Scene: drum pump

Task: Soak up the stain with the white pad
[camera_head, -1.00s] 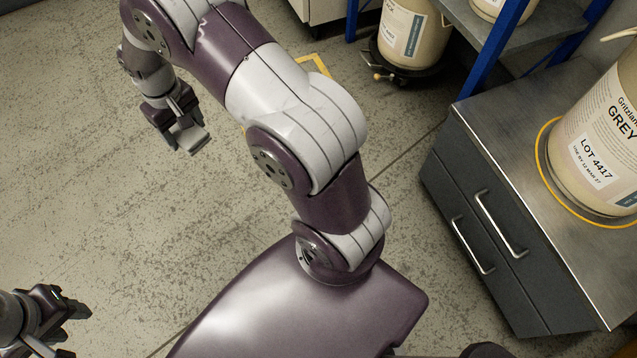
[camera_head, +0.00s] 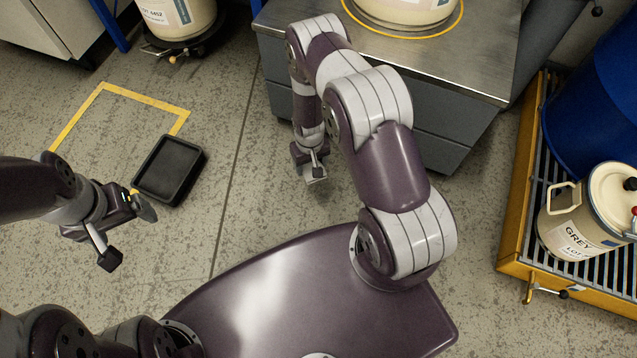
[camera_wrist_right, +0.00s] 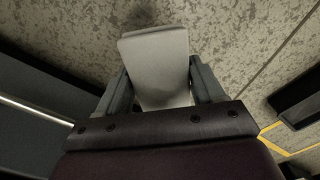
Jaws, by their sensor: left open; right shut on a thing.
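The white pad (camera_wrist_right: 158,65) is held flat between the fingers of my right gripper (camera_wrist_right: 155,88), seen in the right wrist view. In the head view my right gripper (camera_head: 312,168) hangs over the floor in front of the grey cabinet, with the pad (camera_head: 316,177) pale at its tip. My left gripper (camera_head: 128,235) is open and empty above the floor at the left. A dark patch (camera_wrist_right: 140,14) shows on the floor beyond the pad in the wrist view; I cannot tell whether it is the stain or a shadow.
A black tray (camera_head: 169,170) lies by a yellow floor marking (camera_head: 100,88). The grey cabinet (camera_head: 430,125) with a pail stands behind my right arm. A yellow-framed grating (camera_head: 510,235) with a pail (camera_head: 587,212) and a blue drum (camera_head: 595,110) is at the right. Floor between is clear.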

